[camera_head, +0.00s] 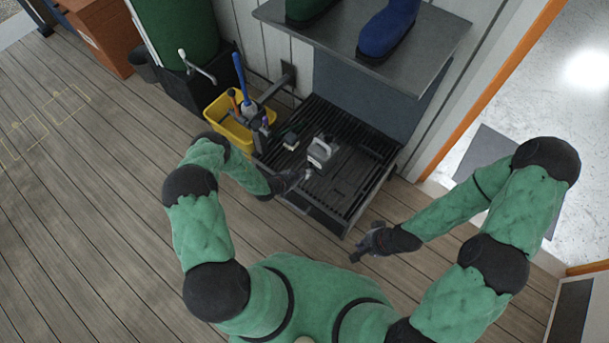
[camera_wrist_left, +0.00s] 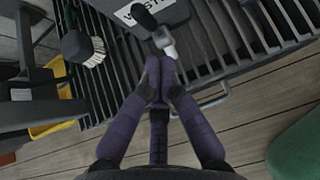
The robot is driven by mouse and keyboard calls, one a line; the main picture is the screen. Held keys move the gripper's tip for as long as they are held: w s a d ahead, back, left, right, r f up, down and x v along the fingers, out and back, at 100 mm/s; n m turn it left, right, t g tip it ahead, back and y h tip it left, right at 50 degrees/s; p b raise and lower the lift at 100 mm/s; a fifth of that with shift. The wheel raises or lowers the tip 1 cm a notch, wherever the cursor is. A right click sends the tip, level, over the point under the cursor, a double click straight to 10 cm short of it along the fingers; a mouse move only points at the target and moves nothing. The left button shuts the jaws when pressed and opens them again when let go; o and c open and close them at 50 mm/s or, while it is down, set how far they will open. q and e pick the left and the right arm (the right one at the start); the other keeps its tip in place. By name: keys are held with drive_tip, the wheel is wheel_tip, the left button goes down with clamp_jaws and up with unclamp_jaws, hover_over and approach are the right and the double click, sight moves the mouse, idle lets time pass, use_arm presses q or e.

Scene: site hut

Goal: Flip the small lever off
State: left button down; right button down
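A grey housing (camera_head: 320,152) with a handle stands on a black slatted grate; in the left wrist view the housing (camera_wrist_left: 178,10) bears a partly hidden white label. A small lever with a pale end (camera_wrist_left: 166,42) sticks out from its near side, next to a dark rounded part (camera_wrist_left: 144,17). My left gripper (camera_wrist_left: 160,68) has its fingers together just at the pale end; whether they touch it I cannot tell. In the head view the left gripper (camera_head: 303,177) is beside the housing. My right gripper (camera_head: 358,252) hangs over the floor, apart from the grate; its opening is unclear.
The slatted grate (camera_head: 362,170) has a brush (camera_head: 290,140) on it. A yellow bucket (camera_head: 232,130) with tools stands to the left. A grey shelf (camera_head: 430,40) with boots overhangs the back. The plank floor (camera_head: 90,200) at left is clear.

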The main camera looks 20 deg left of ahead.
use_arm(q)
drive_tip(key=r+p+v, duration=0.1)
drive_tip(key=p+v, duration=0.3)
drive_tip(key=v, duration=0.5)
drive_tip(key=shift+r, duration=0.3)
drive_tip(key=shift+w+d, duration=0.1)
drive_tip(key=shift+d, duration=0.05)
drive_tip(key=s+d+r+m+g+h, duration=0.45)
drive_tip(key=s+d+m+g, duration=0.45)
drive_tip(key=s+d+m, duration=0.4)
drive_tip(key=s+a+r+m+g+y, duration=0.2)
drive_tip(key=s+r+m+g+y, duration=0.15)
drive_tip(key=s+m, duration=0.45)
wheel_tip(320, 180, up, 6)
drive_tip(key=w+d+m+t+y, duration=0.1)
drive_tip(key=m+t, duration=0.2)
drive_tip(key=m, duration=0.4)
drive_tip(key=shift+w+d+m, duration=0.2)
drive_tip(key=shift+d+m, duration=0.2)
